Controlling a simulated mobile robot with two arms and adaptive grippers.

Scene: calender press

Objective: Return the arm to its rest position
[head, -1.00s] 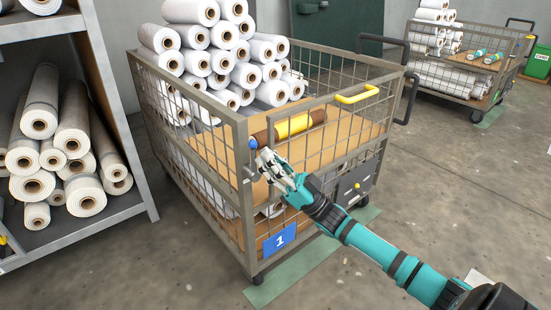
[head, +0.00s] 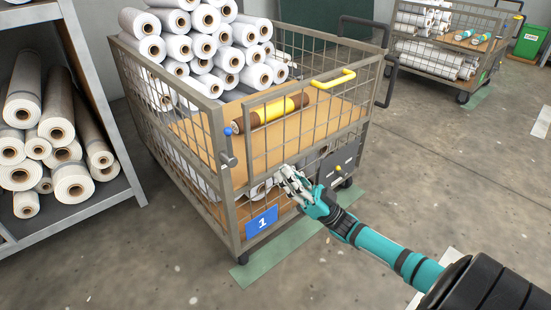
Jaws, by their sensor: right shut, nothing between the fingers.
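My right arm reaches in from the lower right of the head view. My right gripper (head: 283,174) is shut and empty, in front of the cart's near mesh side, below the blue-tipped latch (head: 228,132) on the corner post. The latch is free of my fingers. From this view I cannot tell whether the fingertips touch the mesh. The wire cart (head: 222,165) with the blue "1" plate (head: 262,222) stands in the middle. My left gripper is not in view.
White rolls (head: 205,45) are stacked at the cart's back left. A shelf (head: 85,205) with rolls stands at left. A second cart (head: 450,45) is at back right.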

